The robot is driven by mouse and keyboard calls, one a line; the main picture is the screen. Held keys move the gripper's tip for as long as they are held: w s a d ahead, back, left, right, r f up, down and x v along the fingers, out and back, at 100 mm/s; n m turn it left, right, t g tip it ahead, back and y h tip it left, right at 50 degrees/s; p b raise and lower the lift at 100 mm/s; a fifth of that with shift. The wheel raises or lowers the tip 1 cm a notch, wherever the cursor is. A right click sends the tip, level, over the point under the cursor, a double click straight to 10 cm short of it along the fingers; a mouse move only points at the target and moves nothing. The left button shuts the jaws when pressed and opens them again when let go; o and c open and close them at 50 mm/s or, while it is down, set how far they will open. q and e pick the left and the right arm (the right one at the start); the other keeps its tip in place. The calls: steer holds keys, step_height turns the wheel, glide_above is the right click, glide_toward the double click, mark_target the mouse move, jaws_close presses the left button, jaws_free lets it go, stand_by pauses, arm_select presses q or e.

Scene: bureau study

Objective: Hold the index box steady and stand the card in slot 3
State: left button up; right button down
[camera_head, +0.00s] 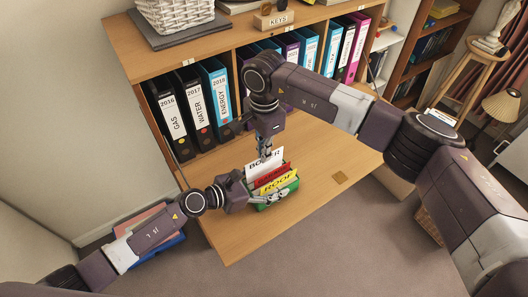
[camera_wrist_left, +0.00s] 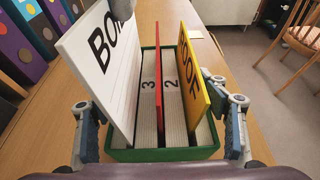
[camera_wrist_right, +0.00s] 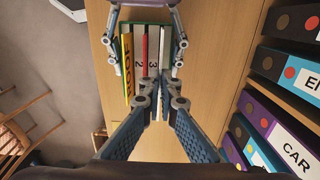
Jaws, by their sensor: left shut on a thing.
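A yellow ROOF card (camera_wrist_left: 192,85) stands in the box, right of number 2 in the left wrist view. My right gripper (camera_wrist_right: 160,84) is shut on the top of the white BOILER card (camera_wrist_left: 103,62), above the box. The card's lower edge is at the box, on the left of number 3 in the left wrist view. Whether it touches the bottom is hidden.
Ring binders (camera_head: 190,102) fill the shelf behind the box, close to my right arm. A chair (camera_wrist_left: 297,40) stands beyond the desk.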

steer(key=shift+f, duration=2.35)
stand_by(0.9)
steer(key=c, duration=2.3)
jaws_free()
steer(key=shift+o, duration=0.2)
steer(key=o, duration=0.5)
steer(key=shift+o, duration=0.2)
steer(key=shift+r, duration=4.05)
